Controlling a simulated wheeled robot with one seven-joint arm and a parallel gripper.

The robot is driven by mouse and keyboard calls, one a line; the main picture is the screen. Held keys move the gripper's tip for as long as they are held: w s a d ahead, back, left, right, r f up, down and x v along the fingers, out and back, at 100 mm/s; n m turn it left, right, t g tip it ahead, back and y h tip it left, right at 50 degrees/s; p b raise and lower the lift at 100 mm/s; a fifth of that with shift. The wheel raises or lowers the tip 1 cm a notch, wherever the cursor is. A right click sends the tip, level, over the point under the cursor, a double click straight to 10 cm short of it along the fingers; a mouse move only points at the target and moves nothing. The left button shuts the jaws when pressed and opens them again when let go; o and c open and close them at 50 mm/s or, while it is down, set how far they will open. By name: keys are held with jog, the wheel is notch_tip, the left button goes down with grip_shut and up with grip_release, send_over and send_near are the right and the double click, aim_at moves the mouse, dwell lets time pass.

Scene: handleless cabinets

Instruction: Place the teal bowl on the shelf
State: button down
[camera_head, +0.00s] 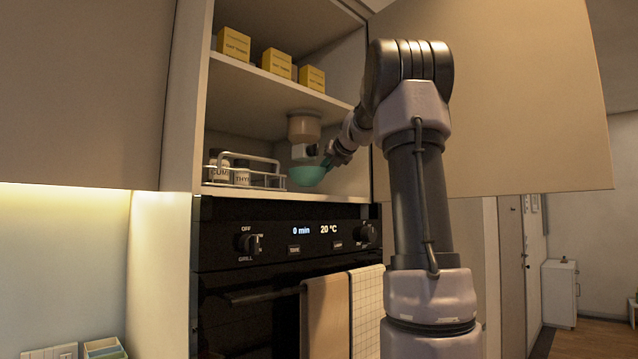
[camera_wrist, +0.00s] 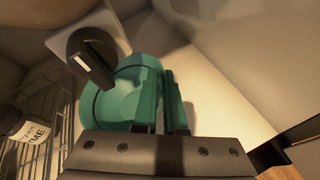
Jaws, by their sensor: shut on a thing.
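The teal bowl (camera_head: 306,176) is in the lower compartment of the open cabinet above the oven, just over the shelf (camera_head: 340,196). I cannot tell whether its base touches the shelf. My gripper (camera_head: 327,163) reaches in from the right and is shut on the bowl's right side. In the wrist view the bowl (camera_wrist: 118,102) lies to the left of my gripper's fingers (camera_wrist: 163,95), with its near part hidden by them and the gripper body.
A wire rack (camera_head: 268,175) with spice jars (camera_head: 219,173) stands left of the bowl. A tan and white appliance (camera_head: 304,127) is behind and above it. Yellow boxes (camera_head: 276,62) sit on the upper shelf. The open cabinet door (camera_head: 520,110) is at right. Bare shelf shows right of the bowl.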

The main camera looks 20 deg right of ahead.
aim_at(320, 181)
jog(key=w, duration=0.2)
jog(key=shift+w, duration=0.3)
notch_tip(320, 181, down, 4)
jog(key=shift+w+r, duration=0.1)
jog(key=shift+r, duration=0.15)
jog(key=c, duration=1)
grip_release()
jog(key=shift+a, duration=0.1)
jog(key=v, duration=1.2)
